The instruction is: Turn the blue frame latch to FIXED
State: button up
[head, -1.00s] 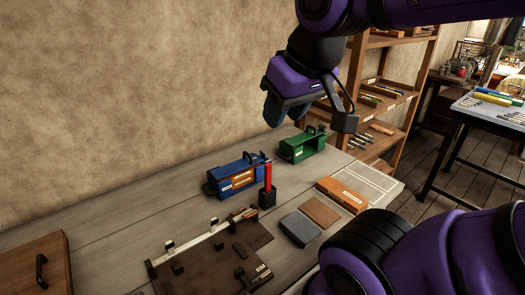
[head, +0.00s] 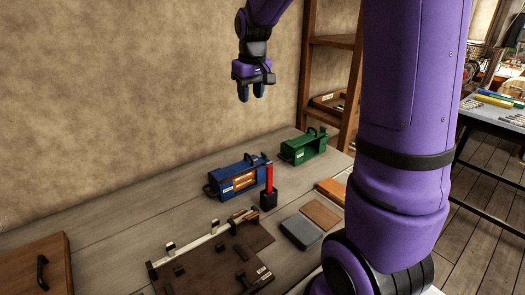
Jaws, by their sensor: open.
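The blue frame (head: 237,176) stands on the workbench near its middle, with orange-brown blocks and pale labels on its front. Its latch is too small to make out, and so is any FIXED marking. My gripper (head: 250,92) hangs in the air above and behind the blue frame, against the wall. Its fingers point down, apart, with nothing between them. It touches nothing.
A green frame (head: 303,147) stands behind and right of the blue one. A red-handled tool in a black holder (head: 268,199) stands close at its right. A dark board with a pale rail (head: 205,242) lies in front. Grey (head: 301,229) and brown (head: 320,214) plates lie right.

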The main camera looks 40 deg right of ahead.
jog(key=w+d+f+g, duration=0.1)
jog(key=w+d+f, duration=0.5)
jog(key=f, duration=0.1)
jog(key=g, duration=0.1)
send_near(265, 155)
jog(key=w+d+r, duration=0.1)
jog(key=w+r, duration=0.1)
jog(key=w, duration=0.1)
jog(key=f, duration=1.1)
jog(key=shift+s, duration=0.2)
grip_shut()
